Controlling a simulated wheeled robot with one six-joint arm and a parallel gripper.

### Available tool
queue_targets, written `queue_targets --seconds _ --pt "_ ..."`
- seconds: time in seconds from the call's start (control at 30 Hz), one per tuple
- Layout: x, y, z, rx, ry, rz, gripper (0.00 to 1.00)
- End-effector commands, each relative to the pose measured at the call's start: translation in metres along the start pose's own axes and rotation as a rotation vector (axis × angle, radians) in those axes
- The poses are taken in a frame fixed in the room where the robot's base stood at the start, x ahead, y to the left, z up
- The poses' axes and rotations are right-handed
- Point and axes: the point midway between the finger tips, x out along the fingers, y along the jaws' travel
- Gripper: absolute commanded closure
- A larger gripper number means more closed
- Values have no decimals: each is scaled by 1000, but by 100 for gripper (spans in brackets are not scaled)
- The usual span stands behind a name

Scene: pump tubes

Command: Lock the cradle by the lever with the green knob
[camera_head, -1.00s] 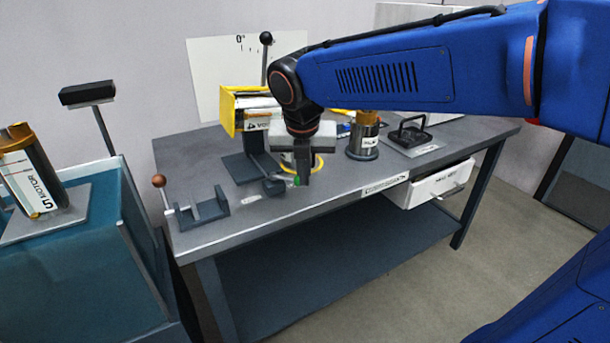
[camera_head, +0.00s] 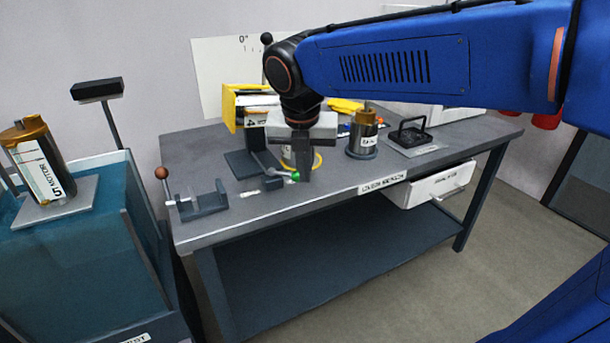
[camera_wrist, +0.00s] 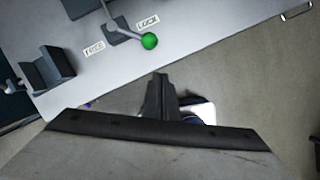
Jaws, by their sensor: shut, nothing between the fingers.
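The lever's green knob (camera_head: 295,176) shows just left of my gripper (camera_head: 304,179) in the head view. In the wrist view the green knob (camera_wrist: 149,41) sits beside the LOCK label (camera_wrist: 148,22), farther from the FREE label (camera_wrist: 95,48). The lever's grey arm (camera_wrist: 126,25) slants down from upper left to the knob. My gripper (camera_wrist: 161,80) is shut and empty, with a visible gap below the knob in that picture. Whether it touches the lever is unclear from the head view. The cradle (camera_head: 241,166) is a dark stand behind the lever, partly hidden by my gripper.
A metal cylinder (camera_head: 363,135) and a black-handled plate (camera_head: 412,135) are to the right. A motor (camera_head: 38,165) stands on a teal cart.

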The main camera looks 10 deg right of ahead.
Motion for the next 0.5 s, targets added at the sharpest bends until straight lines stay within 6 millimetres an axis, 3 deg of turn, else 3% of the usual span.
queue_targets --seconds 0.3,0.5 --pt "-52 -7 1 1 -3 3 100" --pt "-72 -10 1 1 -1 0 100"
